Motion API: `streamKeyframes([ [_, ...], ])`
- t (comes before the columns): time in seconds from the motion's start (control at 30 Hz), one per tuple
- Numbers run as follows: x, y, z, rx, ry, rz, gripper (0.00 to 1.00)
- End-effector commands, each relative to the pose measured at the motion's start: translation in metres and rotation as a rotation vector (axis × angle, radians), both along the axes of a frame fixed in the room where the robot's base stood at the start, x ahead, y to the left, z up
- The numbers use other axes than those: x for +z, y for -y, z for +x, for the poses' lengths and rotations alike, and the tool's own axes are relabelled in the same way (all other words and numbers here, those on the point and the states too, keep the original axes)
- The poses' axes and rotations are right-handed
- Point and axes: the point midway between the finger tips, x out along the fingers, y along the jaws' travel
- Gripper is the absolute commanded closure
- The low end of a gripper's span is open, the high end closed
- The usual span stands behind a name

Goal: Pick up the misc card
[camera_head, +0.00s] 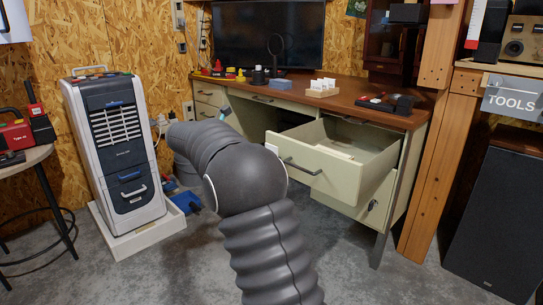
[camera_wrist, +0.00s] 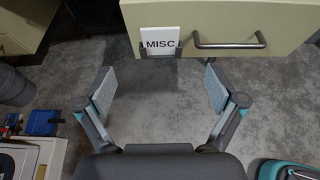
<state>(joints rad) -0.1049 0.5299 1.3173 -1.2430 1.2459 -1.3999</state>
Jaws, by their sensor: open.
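The misc card (camera_wrist: 160,41) is a white card with black "MISC" lettering. It sits upright in a dark holder on the front of a cream drawer (camera_wrist: 198,15), left of the drawer's bar handle (camera_wrist: 229,45). My gripper (camera_wrist: 160,89) is open and empty. Its two fingers are spread wide to either side of the card's line, and the card lies beyond the fingertips, apart from them.
In the head view a cream drawer (camera_head: 327,162) stands pulled out from the desk (camera_head: 397,118). White cards (camera_head: 322,85) stand on the desktop. A tall cooler (camera_head: 116,140) stands at left. Blue items (camera_wrist: 40,122) lie at left in the wrist view. Bare floor shows between my fingers.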

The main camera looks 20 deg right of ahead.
Motion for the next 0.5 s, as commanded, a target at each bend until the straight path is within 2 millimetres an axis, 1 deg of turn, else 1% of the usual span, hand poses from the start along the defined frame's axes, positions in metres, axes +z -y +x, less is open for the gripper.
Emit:
streamKeyframes([
  [0.03,-0.005,0.009,0.002,-0.005,-0.002,-0.001,0.06],
  [0.1,-0.011,0.021,0.006,-0.004,-0.001,0.001,0.06],
  [0.3,-0.023,0.050,0.017,-0.004,0.000,0.001,0.06],
  [0.5,-0.028,0.063,0.022,-0.002,0.001,0.002,0.06],
])
